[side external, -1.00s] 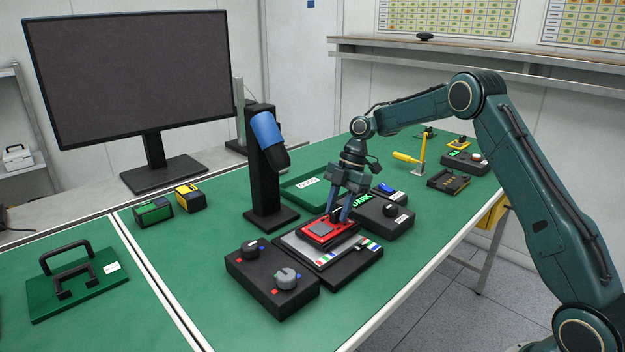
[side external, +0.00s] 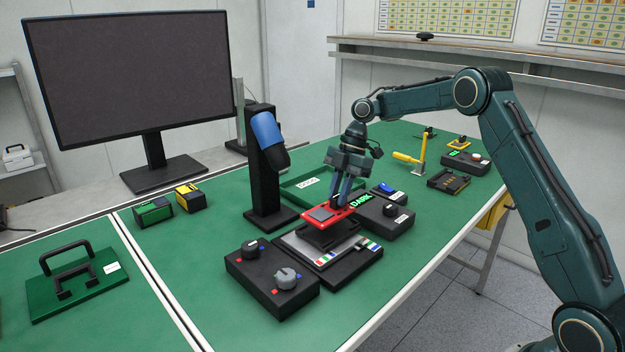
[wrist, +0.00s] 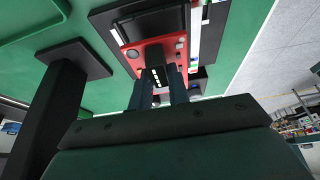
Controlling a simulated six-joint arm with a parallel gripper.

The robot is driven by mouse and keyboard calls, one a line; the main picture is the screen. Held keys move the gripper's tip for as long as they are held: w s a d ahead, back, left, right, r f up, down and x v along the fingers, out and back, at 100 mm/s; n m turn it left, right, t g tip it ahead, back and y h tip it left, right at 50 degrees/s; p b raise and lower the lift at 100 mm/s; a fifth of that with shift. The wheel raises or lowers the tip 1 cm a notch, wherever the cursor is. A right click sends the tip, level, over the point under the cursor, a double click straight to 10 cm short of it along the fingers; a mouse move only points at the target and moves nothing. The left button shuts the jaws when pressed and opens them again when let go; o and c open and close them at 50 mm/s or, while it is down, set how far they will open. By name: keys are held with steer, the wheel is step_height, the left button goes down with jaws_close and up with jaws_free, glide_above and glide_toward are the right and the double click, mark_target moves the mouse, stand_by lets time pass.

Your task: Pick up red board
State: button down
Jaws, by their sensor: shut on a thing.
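The red board (side external: 322,216), with a grey square on its top, is held a little above a black raised block (side external: 330,235) on a grey and black base plate (side external: 345,266). My gripper (side external: 343,198) points down and is shut on the black handle part at the board's far end. In the wrist view the red board (wrist: 151,50) shows beyond my gripper's fingers (wrist: 161,88), which sit on either side of the black part. The fingertips' exact contact is hard to see.
A black box with two knobs (side external: 272,280) stands in front of the base plate. A black box with a lit green sign (side external: 384,212) is right behind the board. A black post with a blue-topped head (side external: 266,170) stands close on the left.

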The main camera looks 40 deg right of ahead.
mark_target(338, 195)
steer(key=shift+w+r, duration=0.1)
steer(key=shift+r, duration=2.75)
steer(key=shift+r, duration=0.1)
steer(key=shift+a, duration=0.1)
